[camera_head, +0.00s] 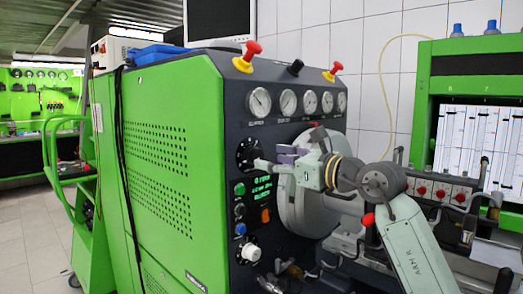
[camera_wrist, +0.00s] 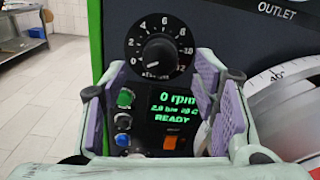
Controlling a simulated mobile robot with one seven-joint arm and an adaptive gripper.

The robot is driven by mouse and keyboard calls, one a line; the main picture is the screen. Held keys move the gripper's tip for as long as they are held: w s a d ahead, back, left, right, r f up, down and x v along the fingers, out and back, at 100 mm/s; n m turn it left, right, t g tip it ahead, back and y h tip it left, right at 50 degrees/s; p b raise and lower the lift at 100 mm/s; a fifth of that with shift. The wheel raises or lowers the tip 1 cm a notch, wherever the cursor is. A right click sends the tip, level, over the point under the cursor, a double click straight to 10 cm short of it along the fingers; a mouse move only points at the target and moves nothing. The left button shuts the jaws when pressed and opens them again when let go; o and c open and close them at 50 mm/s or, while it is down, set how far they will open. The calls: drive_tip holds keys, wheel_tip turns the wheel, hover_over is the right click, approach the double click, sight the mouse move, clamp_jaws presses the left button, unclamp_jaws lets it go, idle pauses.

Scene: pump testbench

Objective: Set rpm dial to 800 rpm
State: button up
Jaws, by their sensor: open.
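The rpm dial (camera_wrist: 158,50) is a round black knob with a white number scale on the dark panel. Its white mark seems to point to the lower left, near 0. The dial also shows in the head view (camera_head: 246,153). Below it a display (camera_wrist: 176,107) reads 0 rpm, 2.0 bar and READY in green. My gripper (camera_wrist: 160,85) is open and empty, with purple-padded fingers left and right of the display, just below the dial. In the head view my gripper (camera_head: 266,162) is in front of the panel, close to the dial; contact cannot be told.
A green button (camera_wrist: 125,98), a blue button (camera_wrist: 122,140) and an orange switch (camera_wrist: 171,142) sit below the dial. A large grey disc (camera_head: 305,215) stands right of the panel controls. Gauges (camera_head: 288,102) line the panel above. Free floor lies left.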

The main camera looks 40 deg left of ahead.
sight(260, 156)
drive_tip(key=a, duration=0.2)
drive_tip(key=a+p, duration=0.1)
drive_tip(key=a, duration=0.1)
drive_tip(key=shift+w+r, duration=0.15)
drive_tip(key=shift+a, duration=0.4)
drive_tip(key=c, duration=1.2)
